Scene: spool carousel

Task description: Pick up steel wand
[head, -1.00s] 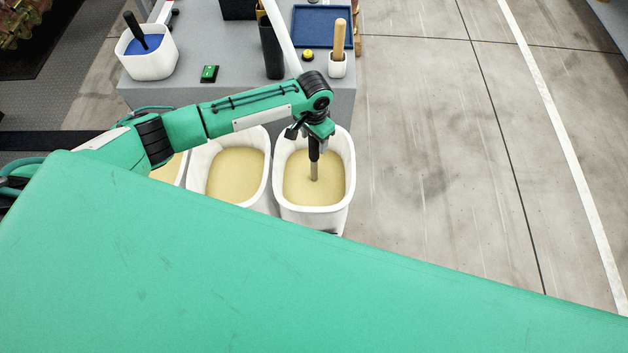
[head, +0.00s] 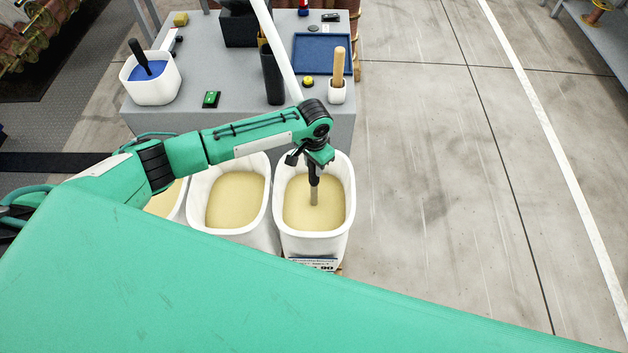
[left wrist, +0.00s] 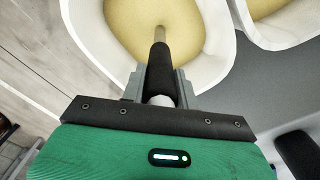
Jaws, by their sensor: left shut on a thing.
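The steel wand (head: 314,196) has a black grip and a bare metal rod. My left gripper (head: 315,163) is shut on its black grip and holds it upright over the rightmost white tub (head: 346,222). The rod's lower end is at the pale yellow contents; I cannot tell whether it dips into them. In the left wrist view, the wand (left wrist: 159,68) sits between the two grey fingers (left wrist: 160,88), with the tub (left wrist: 95,55) beyond. My right gripper is not in view.
More white tubs (head: 262,224) with yellow contents stand to the left. Behind is a grey table (head: 230,95) with a white tub of blue material (head: 152,88), a black holder (head: 272,80), a blue tray (head: 322,72) and a small cup with a wooden handle (head: 338,68).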

